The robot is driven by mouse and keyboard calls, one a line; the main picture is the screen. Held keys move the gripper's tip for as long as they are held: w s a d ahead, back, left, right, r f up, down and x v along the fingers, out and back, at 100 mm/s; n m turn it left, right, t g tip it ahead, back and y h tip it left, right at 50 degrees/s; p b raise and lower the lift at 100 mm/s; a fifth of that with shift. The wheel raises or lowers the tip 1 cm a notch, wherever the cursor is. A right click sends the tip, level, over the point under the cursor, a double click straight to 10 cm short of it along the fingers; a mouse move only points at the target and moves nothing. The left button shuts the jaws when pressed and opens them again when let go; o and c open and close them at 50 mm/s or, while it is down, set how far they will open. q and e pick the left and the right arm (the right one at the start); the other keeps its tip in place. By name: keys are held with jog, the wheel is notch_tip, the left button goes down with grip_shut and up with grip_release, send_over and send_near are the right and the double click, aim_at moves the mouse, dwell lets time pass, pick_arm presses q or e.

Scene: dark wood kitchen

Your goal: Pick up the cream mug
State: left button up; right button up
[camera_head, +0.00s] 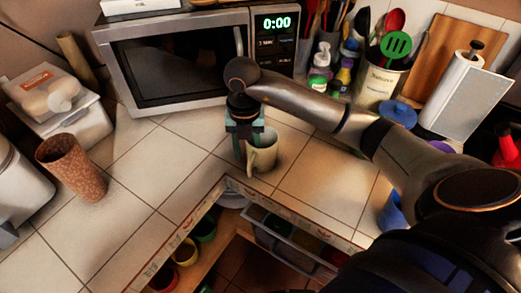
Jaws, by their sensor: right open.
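The cream mug (265,154) stands upright on the tiled counter in front of the microwave, near the counter's inner corner. Its handle faces the front left. My right gripper (240,152) comes down from above at the mug's left rim, with its fingers open. One finger appears to reach over the mug's opening and the other is at its left side; whether they touch it I cannot tell. Part of the mug's left rim is hidden behind the gripper. My left gripper is out of view.
A microwave (180,60) stands close behind. A brown tumbler (70,167) and a white container (75,125) are at left. A utensil crock (378,85), blue-lidded jar (398,115) and paper towel holder (460,95) are at right. An open drawer (285,245) is below. Counter left of the mug is clear.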

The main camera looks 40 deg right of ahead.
jog(key=shift+c, duration=0.2)
grip_shut()
jog(key=shift+a, duration=0.1)
dwell(1.0)
